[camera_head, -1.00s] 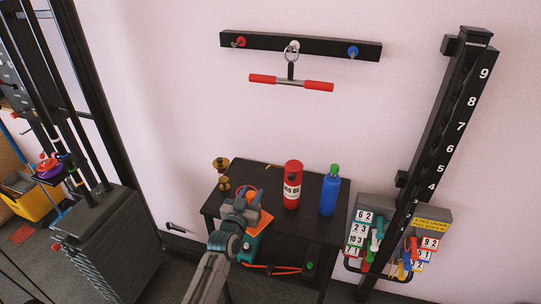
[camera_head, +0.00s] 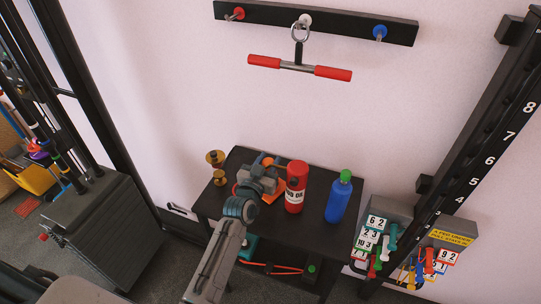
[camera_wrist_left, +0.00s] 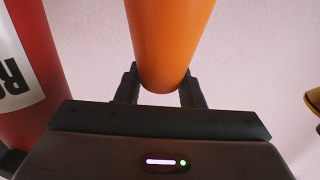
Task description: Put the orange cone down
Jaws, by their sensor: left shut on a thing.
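The orange cone (camera_wrist_left: 168,45) is between the two fingers of my left gripper (camera_wrist_left: 158,88) in the left wrist view, and the gripper is shut on it. In the head view my left gripper (camera_head: 264,176) is over the left part of the black table (camera_head: 318,230), close to the red bottle. There the cone (camera_head: 268,161) shows only in small orange parts, mostly hidden by the gripper. I cannot tell whether the cone's base touches the table top. My right gripper is not in view.
A red bottle (camera_head: 296,188) stands just right of the gripper, with a blue bottle (camera_head: 339,198) with a green cap further right. Brass weights (camera_head: 217,168) are at the table's left edge. A rack of number cards (camera_head: 375,235) is at right. The table top's right front is clear.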

